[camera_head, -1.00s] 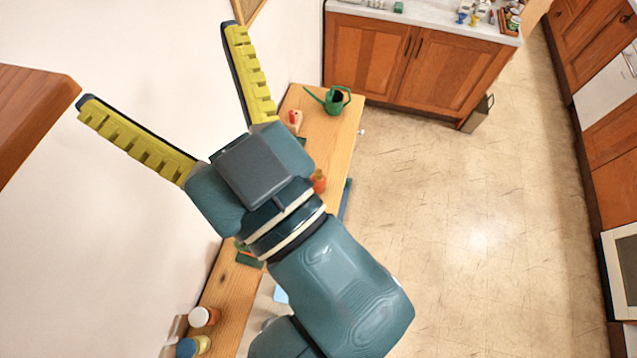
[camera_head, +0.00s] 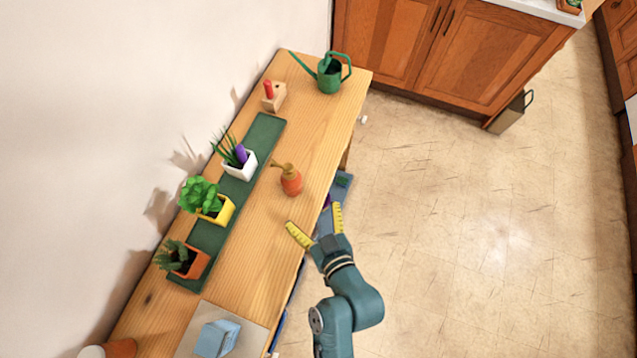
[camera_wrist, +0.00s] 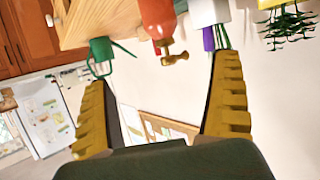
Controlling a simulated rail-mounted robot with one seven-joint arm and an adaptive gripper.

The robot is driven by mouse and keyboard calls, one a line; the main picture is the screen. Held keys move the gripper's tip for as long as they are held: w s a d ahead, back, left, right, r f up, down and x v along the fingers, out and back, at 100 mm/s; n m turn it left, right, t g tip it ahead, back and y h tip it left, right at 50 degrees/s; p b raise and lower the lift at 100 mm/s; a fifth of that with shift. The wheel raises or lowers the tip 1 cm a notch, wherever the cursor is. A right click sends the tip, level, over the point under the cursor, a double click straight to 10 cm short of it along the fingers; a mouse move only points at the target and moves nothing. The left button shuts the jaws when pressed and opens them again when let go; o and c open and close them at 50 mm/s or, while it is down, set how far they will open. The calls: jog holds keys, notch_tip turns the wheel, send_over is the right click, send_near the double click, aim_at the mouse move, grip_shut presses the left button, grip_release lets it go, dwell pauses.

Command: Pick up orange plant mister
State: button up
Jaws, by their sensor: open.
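The orange plant mister (camera_head: 291,182) stands upright on the wooden bench, with a brass-coloured spray head on top pointing left. It also shows in the wrist view (camera_wrist: 158,18), upside down, ahead of my fingers near the top of the picture. My gripper (camera_head: 316,219) is open and empty. In the head view its fingers are at the bench's front edge, nearer the camera than the mister and apart from it. In the wrist view the yellow ridged fingers (camera_wrist: 166,100) spread wide, with nothing between their tips.
The wooden bench (camera_head: 325,125) runs along the wall. A green mat (camera_head: 262,135) carries several potted plants left of the mister. A green watering can (camera_head: 330,77) and a wooden block with a red item (camera_head: 273,95) stand beyond. A blue carton (camera_head: 216,338) sits nearer.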

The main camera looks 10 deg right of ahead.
aim_at(294, 186)
jog(key=x, duration=0.4)
jog(key=f+x, duration=0.1)
jog(key=x, duration=0.2)
jog(key=s+f+x, duration=0.1)
jog(key=x, duration=0.3)
jog(key=shift+w+a+f+b, duration=0.25)
jog(key=shift+b, duration=0.15)
jog(key=x, duration=0.5)
jog(key=shift+w+r, duration=0.15)
jog(key=shift+r, duration=0.15)
jog(key=shift+r, duration=0.15)
jog(key=c, duration=1.3)
